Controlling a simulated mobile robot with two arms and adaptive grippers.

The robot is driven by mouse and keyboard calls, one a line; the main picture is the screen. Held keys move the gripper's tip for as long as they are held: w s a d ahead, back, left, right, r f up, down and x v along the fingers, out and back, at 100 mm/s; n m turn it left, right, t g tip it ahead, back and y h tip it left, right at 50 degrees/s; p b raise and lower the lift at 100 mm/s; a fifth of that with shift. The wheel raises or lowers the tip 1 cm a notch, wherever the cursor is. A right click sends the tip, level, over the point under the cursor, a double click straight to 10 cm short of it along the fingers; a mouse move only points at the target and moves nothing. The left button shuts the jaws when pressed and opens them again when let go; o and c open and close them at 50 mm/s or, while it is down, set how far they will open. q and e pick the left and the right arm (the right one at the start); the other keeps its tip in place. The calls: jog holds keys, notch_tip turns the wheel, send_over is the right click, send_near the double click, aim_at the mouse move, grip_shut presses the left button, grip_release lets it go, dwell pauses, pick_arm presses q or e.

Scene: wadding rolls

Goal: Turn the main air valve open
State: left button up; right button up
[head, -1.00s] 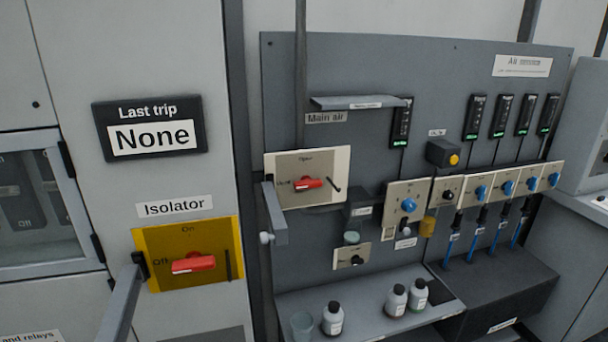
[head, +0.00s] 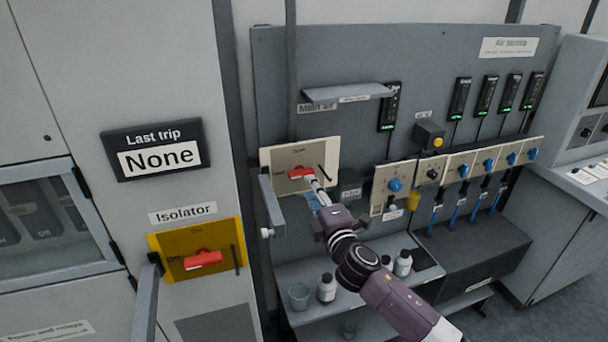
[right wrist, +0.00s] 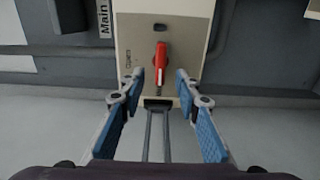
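The main air valve has a red handle (head: 301,173) on a cream plate (head: 326,155) under the "Main air" label. In the head view the handle lies roughly level; its plate lettering is too blurred to read. My right gripper (head: 315,190) is in front of the plate, at the handle's right end. In the right wrist view the red handle (right wrist: 160,62) lies between the tips of the open right gripper (right wrist: 160,78). A gap shows on each side, with no clear contact. My left gripper is not in view.
A yellow isolator plate (head: 167,243) with a similar red handle (head: 203,260) is at the lower left. A grey bar (head: 272,200) projects beside the valve plate's left edge. A shelf below holds a clear cup (head: 299,295) and white bottles (head: 327,288). Smaller blue-knob valves (head: 395,185) are to the right.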

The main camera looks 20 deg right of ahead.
aim_at(303, 176)
jog(key=shift+w+a+p, duration=0.1)
jog(key=shift+w+p, duration=0.35)
jog(key=shift+w, duration=2.9)
jog(key=shift+f, duration=0.1)
grip_shut()
